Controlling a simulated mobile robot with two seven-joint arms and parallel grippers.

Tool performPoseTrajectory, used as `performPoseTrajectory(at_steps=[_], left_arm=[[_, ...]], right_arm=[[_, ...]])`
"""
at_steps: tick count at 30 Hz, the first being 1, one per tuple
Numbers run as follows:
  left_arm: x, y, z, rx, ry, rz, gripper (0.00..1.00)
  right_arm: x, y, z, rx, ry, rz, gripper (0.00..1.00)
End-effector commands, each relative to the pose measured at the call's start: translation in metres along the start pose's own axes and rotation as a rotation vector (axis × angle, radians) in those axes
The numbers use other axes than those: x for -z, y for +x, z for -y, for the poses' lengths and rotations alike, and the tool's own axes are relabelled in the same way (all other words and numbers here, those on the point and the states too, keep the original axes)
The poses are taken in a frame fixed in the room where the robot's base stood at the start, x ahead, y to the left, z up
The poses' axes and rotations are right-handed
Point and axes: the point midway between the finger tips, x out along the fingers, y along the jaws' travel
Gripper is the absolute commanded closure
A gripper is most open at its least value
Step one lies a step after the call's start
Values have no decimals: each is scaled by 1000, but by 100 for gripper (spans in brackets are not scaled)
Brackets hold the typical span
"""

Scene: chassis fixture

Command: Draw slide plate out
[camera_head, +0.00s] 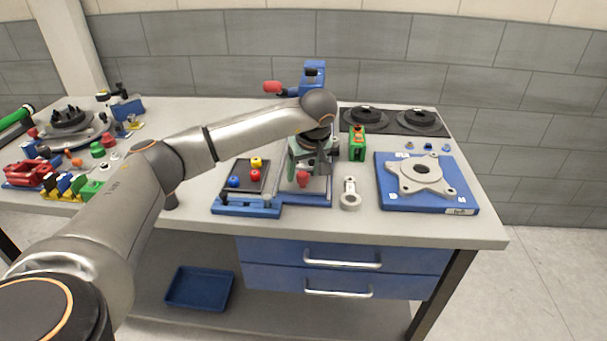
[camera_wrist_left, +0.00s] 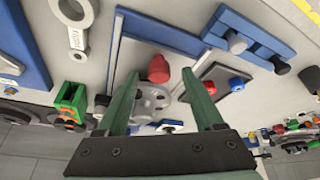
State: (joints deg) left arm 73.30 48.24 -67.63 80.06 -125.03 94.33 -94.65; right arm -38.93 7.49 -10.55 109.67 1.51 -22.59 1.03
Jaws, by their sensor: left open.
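The slide plate seems to be the flat grey plate (camera_head: 319,188) set in a blue frame at the middle of the bench. It also shows in the left wrist view (camera_wrist_left: 132,52). A red knob (camera_head: 302,180) stands at its front part. My left gripper (camera_head: 309,168) is over the plate, pointing down, with its green fingers apart. In the left wrist view the red knob (camera_wrist_left: 158,69) appears between the fingertips, with a grey wheel-like part (camera_wrist_left: 150,100) below it. I cannot tell whether the fingers touch the knob. My right gripper is not in view.
Left of the plate is a dark panel (camera_head: 243,175) with coloured knobs. To the right are a grey link (camera_head: 350,193), a green block (camera_head: 357,143) and a blue fixture (camera_head: 428,203) with a grey flange. Drawers (camera_head: 342,264) are below; the bench's front strip is clear.

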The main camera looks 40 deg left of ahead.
Motion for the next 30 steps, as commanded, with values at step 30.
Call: performPoseTrajectory(at_steps=[30], left_arm=[[-1,-106,0,1,1,1,31]], right_arm=[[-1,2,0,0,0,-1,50]])
